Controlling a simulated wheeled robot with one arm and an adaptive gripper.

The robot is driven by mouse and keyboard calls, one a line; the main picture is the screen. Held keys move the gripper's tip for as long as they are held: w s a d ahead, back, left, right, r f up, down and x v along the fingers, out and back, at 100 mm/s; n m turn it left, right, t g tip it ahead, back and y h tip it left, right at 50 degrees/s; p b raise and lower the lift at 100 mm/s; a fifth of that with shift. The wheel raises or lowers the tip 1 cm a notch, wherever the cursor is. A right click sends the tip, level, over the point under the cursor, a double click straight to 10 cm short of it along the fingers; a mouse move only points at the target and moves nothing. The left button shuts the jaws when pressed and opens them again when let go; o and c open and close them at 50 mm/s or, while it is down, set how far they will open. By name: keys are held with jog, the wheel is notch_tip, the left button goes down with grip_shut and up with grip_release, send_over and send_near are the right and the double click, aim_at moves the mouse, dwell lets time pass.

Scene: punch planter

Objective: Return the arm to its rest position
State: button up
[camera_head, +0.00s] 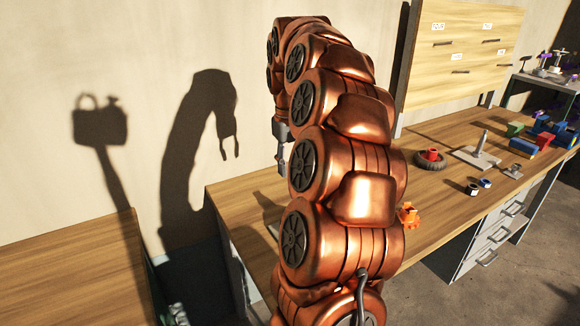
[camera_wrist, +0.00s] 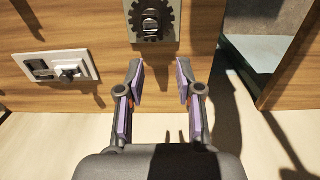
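My copper-coloured arm (camera_head: 345,160) rises and curls over in the middle of the head view. My gripper (camera_wrist: 161,85) shows in the wrist view with its two fingers apart and nothing between them. In the head view my gripper (camera_head: 281,150) is partly hidden behind the arm and hangs near the wall, above the workbench (camera_head: 430,215). The wrist view looks down on a wooden top, with a dark gear on a grey plate (camera_wrist: 152,20) just beyond the fingertips.
A grey plate with dark fittings (camera_wrist: 60,68) is left of my fingers. A black wheel with a red hub (camera_head: 430,158), an orange part (camera_head: 408,215) and several coloured blocks lie on the bench. A wooden panel (camera_head: 462,50) stands behind. Another wooden top (camera_head: 75,275) is at left, across a gap.

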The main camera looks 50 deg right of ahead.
dwell(0.3)
jog(key=s+a+f+n, duration=0.1)
jog(key=s+a+n, duration=0.1)
jog(key=a, duration=0.8)
jog(key=s+a+f+n, duration=0.1)
jog(key=s+a, duration=0.1)
jog(key=a, duration=0.8)
jog(key=s+a+f+g, duration=0.1)
jog(key=s+a+f, duration=0.3)
jog(key=s, duration=0.5)
jog(key=s+a+f, duration=0.5)
jog(key=s+a, duration=0.3)
jog(key=s, duration=0.1)
jog(key=shift+f+n+g, duration=0.25)
jog(key=shift+n+g, duration=0.05)
jog(key=shift+g, duration=0.1)
jog(key=shift+a, duration=0.1)
